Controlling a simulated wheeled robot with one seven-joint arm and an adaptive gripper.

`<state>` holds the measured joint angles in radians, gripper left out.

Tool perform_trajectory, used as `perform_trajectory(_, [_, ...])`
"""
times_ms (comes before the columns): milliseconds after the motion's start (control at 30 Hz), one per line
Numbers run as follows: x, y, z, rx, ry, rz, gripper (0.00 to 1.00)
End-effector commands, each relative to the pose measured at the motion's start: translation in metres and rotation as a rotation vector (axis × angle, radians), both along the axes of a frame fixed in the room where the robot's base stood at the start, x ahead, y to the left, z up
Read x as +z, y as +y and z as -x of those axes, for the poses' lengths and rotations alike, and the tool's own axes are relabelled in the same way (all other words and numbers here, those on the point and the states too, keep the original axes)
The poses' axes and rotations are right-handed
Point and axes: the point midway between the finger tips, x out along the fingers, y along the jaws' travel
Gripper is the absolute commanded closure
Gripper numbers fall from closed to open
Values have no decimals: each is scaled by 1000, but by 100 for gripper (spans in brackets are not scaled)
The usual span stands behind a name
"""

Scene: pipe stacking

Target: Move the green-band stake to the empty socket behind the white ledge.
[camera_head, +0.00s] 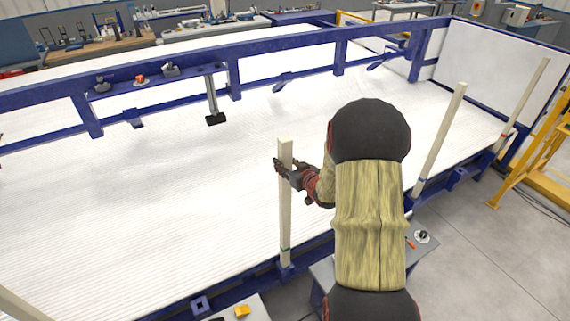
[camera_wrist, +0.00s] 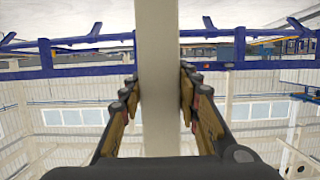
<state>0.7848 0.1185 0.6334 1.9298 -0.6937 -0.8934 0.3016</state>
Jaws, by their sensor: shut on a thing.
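The green-band stake (camera_head: 285,215) is a pale upright square post with a green band near its foot. Its foot is at a blue socket on the near blue rail; I cannot tell whether it is fully seated. My gripper (camera_head: 289,170) is shut on the upper part of this stake. In the wrist view the stake (camera_wrist: 158,80) runs upright between my two fingers (camera_wrist: 158,95). An open, empty blue socket (camera_head: 200,304) shows on the near rail to the left. I cannot tell any socket behind a white ledge.
Other pale stakes stand along the near rail to the right, one (camera_head: 441,140) beside my arm and one with a red band (camera_head: 522,105). A wide white ribbed surface (camera_head: 130,200) lies beyond the rail. A blue frame (camera_head: 290,47) crosses the back. Yellow rails (camera_head: 545,150) stand right.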

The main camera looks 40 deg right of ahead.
Motion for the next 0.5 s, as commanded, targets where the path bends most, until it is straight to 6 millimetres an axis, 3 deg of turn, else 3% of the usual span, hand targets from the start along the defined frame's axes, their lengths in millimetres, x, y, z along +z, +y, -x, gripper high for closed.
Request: perform_trajectory(500, [37, -1, -1, -1, -4, 2, 100])
